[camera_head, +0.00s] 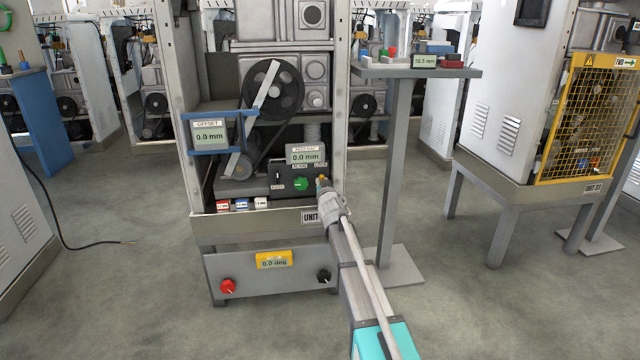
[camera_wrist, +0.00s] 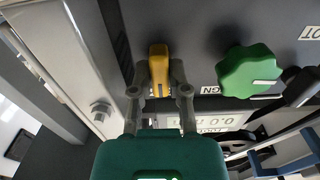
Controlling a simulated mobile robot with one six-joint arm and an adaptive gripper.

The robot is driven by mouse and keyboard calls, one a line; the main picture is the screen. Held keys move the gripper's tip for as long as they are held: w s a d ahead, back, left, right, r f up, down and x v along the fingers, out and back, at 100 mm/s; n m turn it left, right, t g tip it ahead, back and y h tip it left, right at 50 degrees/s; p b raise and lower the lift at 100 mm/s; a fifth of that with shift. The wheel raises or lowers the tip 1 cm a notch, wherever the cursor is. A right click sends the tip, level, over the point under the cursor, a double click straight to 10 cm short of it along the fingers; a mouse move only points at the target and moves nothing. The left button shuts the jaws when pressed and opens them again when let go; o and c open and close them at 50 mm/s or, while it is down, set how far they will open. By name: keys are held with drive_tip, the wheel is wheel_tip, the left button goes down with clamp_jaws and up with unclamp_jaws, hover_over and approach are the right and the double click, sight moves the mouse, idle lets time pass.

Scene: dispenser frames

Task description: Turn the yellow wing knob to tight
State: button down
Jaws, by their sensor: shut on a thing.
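The yellow wing knob (camera_wrist: 158,62) sits on the dark grey panel, between my fingers in the wrist view. Its wing runs roughly along the fingers, and its tip is between them. My gripper (camera_wrist: 159,74) is shut on it, one finger on each side. In the head view my gripper (camera_head: 327,188) reaches the right end of the panel under the LOCK label. Only a small yellow bit of the knob (camera_head: 321,179) shows there; the rest is hidden by my gripper. I cannot read any tight mark.
A green knob (camera_head: 301,184) stands just left of my gripper, also close by in the wrist view (camera_wrist: 250,70). A display (camera_head: 306,155) above reads 0.0 mm. A pale frame post (camera_wrist: 70,55) runs close beside my fingers. Small labelled blocks (camera_head: 241,204) lie at lower left.

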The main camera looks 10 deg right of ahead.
drive_tip(key=shift+w+d, duration=0.1)
drive_tip(key=shift+w, duration=0.2)
drive_tip(key=c, duration=0.6)
unclamp_jaws()
drive_tip(key=shift+s, duration=0.1)
drive_tip(key=shift+s, duration=0.15)
drive_tip(key=shift+s, duration=0.1)
drive_tip(key=s, duration=1.1)
drive_tip(key=shift+s, duration=0.35)
